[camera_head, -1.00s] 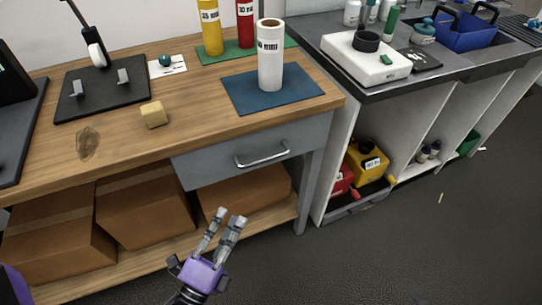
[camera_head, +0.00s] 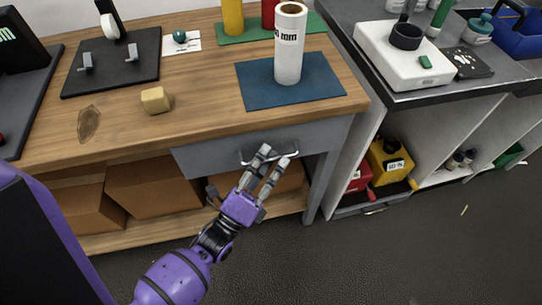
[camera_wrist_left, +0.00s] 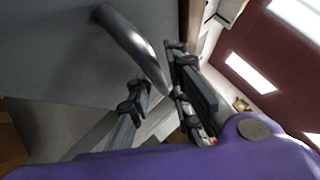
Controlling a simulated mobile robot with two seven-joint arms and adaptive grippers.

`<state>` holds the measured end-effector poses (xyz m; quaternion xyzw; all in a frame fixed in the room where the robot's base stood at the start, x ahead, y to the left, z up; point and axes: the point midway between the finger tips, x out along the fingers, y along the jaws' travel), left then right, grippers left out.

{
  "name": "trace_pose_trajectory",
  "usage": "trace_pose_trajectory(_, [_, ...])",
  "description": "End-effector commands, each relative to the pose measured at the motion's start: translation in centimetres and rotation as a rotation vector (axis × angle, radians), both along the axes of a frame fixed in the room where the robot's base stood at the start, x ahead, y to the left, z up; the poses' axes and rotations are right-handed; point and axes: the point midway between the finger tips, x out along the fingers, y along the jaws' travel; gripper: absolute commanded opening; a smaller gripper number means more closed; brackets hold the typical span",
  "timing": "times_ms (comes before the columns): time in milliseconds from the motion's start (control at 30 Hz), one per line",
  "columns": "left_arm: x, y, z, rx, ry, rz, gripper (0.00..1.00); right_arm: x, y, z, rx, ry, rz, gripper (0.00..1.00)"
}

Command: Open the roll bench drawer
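The grey drawer (camera_head: 215,152) sits under the wooden bench top, its front looking flush with the bench. Its curved metal handle (camera_head: 248,156) is partly covered by my left gripper (camera_head: 275,157) in the head view. The gripper's two fingers are spread apart at the handle. In the left wrist view, the shiny handle (camera_wrist_left: 133,48) runs down between the open fingers of the left gripper (camera_wrist_left: 160,88), next to the grey drawer front (camera_wrist_left: 60,50). I cannot tell if a finger touches it. My right gripper is not in view.
A white roll (camera_head: 289,50) stands on a blue mat (camera_head: 325,85) on the bench top (camera_head: 205,105). Cardboard boxes (camera_head: 150,188) fill the shelf below. A grey cabinet with a yellow container (camera_head: 385,165) stands at the right.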

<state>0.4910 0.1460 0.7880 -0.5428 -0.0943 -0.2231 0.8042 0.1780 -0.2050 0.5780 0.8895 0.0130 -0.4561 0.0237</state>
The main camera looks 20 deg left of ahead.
Motion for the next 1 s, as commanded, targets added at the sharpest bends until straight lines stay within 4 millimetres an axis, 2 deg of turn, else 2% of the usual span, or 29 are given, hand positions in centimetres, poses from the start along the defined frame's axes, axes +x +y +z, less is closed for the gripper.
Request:
trace_pose_trajectory(167, [0.6, -0.2, 0.2, 0.001, 0.001, 0.0, 0.18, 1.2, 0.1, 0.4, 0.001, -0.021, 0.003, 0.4])
trace_pose_trajectory(333, [0.5, -0.2, 0.2, 0.001, 0.001, 0.0, 0.18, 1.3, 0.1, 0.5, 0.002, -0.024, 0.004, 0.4])
trace_pose_trajectory(500, [0.5, -0.1, 0.2, 0.001, 0.001, 0.0, 0.0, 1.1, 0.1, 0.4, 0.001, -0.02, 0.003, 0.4])
trace_pose_trajectory(1000, [0.0, -0.4, 0.1, 0.0, 0.004, 0.002, 0.0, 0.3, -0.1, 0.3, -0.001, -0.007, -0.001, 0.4])
